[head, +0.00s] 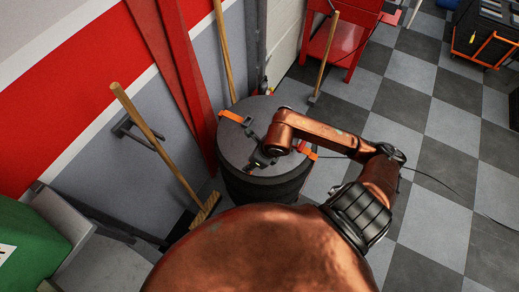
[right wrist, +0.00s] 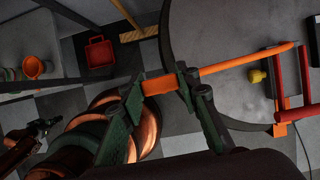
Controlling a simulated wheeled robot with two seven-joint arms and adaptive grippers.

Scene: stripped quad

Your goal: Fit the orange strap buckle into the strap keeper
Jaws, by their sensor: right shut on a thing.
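In the right wrist view, my right gripper (right wrist: 160,82) is shut on an orange piece, the strap buckle (right wrist: 158,86), held at the rim of the round grey top. A long narrow orange length (right wrist: 245,60) runs from it over the top to the right. A red and orange frame (right wrist: 281,95) at the right may be the strap keeper; I cannot tell surely. In the head view, my right gripper (head: 259,161) is at the near part of the top, with the buckle hard to make out.
The round grey top (head: 235,147) stands on a dark drum. An orange strip (head: 234,117) lies at its far left, and a red-orange part (head: 306,150) at its right. A yellow piece (right wrist: 257,76) lies on the top. Brooms (head: 150,132) lean nearby. Checkered floor is open at right.

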